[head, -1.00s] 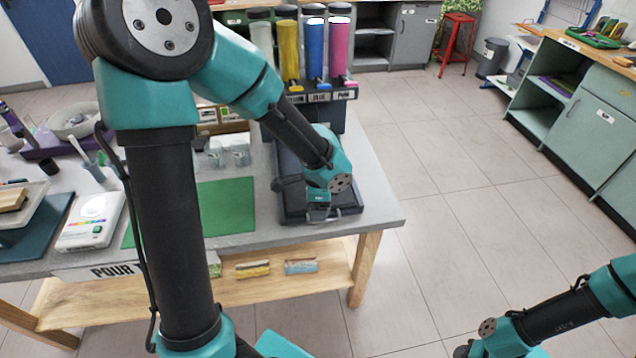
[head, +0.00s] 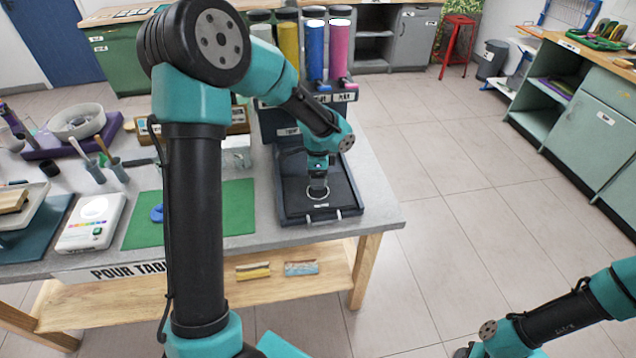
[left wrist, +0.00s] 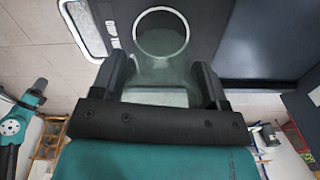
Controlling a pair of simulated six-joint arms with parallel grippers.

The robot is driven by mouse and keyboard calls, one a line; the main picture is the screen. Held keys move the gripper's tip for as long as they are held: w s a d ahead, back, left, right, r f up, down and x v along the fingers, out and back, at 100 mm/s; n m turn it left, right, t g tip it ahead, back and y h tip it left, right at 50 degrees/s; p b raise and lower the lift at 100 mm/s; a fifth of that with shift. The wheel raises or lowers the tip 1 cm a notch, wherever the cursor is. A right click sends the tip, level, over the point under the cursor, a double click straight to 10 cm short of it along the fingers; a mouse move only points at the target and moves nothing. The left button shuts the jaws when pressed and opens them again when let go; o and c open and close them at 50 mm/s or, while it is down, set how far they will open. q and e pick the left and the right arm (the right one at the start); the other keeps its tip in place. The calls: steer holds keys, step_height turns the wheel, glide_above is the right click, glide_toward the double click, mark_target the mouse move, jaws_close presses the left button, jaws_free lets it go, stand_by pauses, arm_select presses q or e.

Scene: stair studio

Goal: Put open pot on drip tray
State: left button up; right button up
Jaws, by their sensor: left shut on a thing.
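My left gripper (head: 318,188) points down over the dark drip tray (head: 290,208) at the table's right end. In the left wrist view it (left wrist: 165,85) is shut on a clear, greenish see-through pot (left wrist: 160,78), which shows faintly between the fingers. A pale ring (left wrist: 162,33) shows just beyond it; I cannot tell whether this is the pot's rim or a mark on the tray. In the head view the ring surrounds the fingertips. Whether the pot touches the tray is unclear. My right gripper (head: 466,350) is partly visible at the bottom edge; its jaws are unclear.
Behind the tray stands a dispenser with several upright tubes, including a blue one (head: 314,50) and a pink one (head: 340,50). A green mat (head: 235,208) lies left of the tray. Farther left are a white scale (head: 92,222) and small cups.

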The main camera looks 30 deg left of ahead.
arm_select(q)
steer(key=shift+f, duration=1.75)
steer(key=shift+f, duration=0.15)
steer(key=o, duration=1.1)
step_height(320, 180, up, 12)
steer(key=shift+w+r, duration=0.1)
steer(key=shift+r, duration=0.1)
step_height(320, 180, up, 9)
